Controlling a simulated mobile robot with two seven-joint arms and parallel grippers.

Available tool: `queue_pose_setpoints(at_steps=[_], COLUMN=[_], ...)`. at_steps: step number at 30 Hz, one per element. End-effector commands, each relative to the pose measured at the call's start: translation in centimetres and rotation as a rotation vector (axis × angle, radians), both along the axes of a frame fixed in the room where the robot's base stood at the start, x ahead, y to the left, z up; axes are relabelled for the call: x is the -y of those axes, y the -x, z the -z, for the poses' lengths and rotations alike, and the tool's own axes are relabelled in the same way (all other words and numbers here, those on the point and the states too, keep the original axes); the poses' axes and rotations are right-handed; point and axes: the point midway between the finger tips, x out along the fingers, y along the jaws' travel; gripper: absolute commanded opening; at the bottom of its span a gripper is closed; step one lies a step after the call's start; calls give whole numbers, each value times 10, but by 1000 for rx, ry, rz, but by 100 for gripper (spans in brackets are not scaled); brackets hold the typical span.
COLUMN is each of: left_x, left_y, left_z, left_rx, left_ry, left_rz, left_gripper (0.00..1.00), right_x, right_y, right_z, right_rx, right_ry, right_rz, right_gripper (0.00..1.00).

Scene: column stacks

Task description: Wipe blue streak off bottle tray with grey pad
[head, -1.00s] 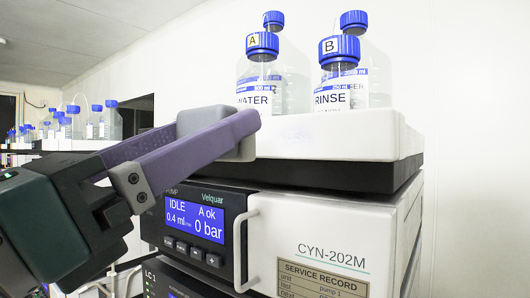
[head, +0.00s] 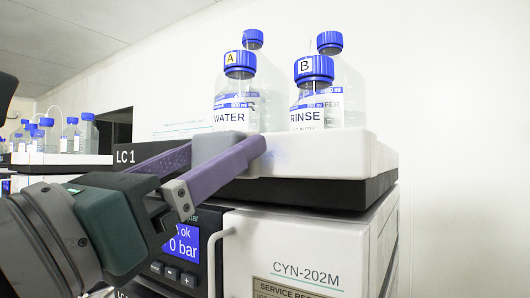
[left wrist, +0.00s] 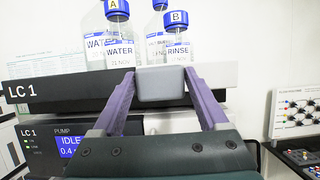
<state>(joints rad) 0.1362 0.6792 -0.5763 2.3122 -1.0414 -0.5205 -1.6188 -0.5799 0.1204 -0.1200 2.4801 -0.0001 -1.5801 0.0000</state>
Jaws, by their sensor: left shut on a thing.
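The white bottle tray (head: 335,152) lies on top of the instrument stack and carries several clear bottles with blue caps. My left gripper (head: 222,154), with purple fingers, is shut on the grey pad (head: 209,147). The pad is in front of the left part of the tray's front face; I cannot tell whether it touches. In the left wrist view the pad (left wrist: 160,83) sits between both fingers and hides part of the tray. My right gripper is not in view.
The water bottle (head: 236,100) and rinse bottle (head: 313,98) stand near the tray's front edge, with others behind. A pump with a door handle (head: 213,260) is below. More bottles (head: 45,138) stand far left. Open room lies right of the stack.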

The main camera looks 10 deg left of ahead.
Motion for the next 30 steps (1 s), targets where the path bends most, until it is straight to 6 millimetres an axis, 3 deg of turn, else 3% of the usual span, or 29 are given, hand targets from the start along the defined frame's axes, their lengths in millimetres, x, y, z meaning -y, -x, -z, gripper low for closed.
queue_pose_setpoints(at_steps=[30], left_x=[6], left_y=[-17], left_z=[0], left_rx=[1], left_ry=[0], left_rz=[-1], left_gripper=[32], right_x=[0], right_y=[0], right_z=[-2], right_rx=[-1], right_ry=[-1], right_rz=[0], right_gripper=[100])
